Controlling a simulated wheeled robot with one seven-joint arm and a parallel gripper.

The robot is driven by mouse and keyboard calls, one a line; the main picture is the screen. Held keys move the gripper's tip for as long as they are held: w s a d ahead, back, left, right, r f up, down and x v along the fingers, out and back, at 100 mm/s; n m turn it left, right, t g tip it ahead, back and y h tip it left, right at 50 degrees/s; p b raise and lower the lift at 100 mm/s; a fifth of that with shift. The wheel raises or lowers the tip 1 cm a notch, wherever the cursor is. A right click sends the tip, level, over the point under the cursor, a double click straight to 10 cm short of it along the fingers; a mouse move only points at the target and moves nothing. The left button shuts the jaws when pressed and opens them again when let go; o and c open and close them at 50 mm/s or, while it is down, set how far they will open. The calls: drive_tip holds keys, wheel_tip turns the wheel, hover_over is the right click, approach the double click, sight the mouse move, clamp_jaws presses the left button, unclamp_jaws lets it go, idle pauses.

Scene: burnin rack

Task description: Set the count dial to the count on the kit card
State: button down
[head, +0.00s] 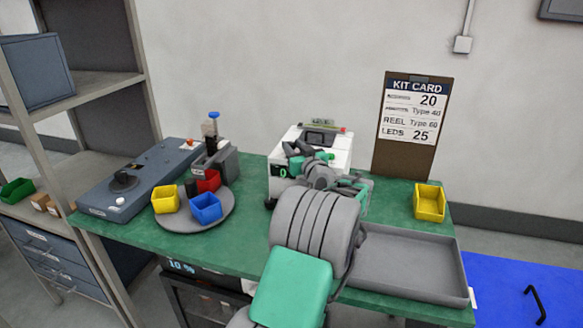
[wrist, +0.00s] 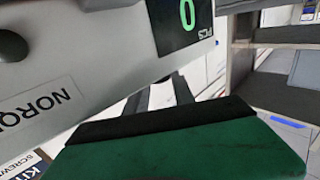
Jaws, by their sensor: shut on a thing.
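The kit card (head: 416,112) stands at the back right of the green bench. Its lines read 20, Type 40, REEL Type 60 and LEDS 25; the first two row names are too small to read. The white counter (head: 342,150) stands at the back middle, with a green 0 on its display (head: 281,171). The wrist view shows the display (wrist: 186,22) closely, and a dark round knob (wrist: 10,45) on the same face. My gripper (head: 297,160) is at the counter. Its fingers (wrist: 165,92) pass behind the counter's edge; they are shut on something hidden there.
A grey turntable (head: 190,222) carries yellow, red and blue bins at left, beside a blue-grey machine (head: 145,178). A grey tray (head: 410,262) lies at front right, with a yellow bin (head: 430,203) behind it. Shelving (head: 90,85) stands at far left.

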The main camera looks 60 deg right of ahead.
drive_tip(key=shift+s+d+f+n+t+y+b, duration=0.1)
drive_tip(key=shift+d+f+n+t+y+b, duration=0.05)
drive_tip(key=shift+n+t+y+b, duration=0.5)
drive_tip(key=shift+s+d+f+n+t+y+b, duration=0.15)
drive_tip(key=shift+n+t+y+b, duration=0.25)
drive_tip(key=shift+y+b, duration=0.35)
drive_tip(key=shift+w+r, duration=0.1)
drive_tip(key=shift+r, duration=0.1)
drive_tip(key=c, duration=1.1)
unclamp_jaws()
drive_tip(key=shift+n, duration=0.25)
drive_tip(key=shift+o, duration=0.2)
drive_tip(key=b+v, duration=0.1)
drive_tip(key=v, duration=0.6)
drive_tip(key=shift+s+a, duration=0.15)
drive_tip(key=shift+s, duration=0.2)
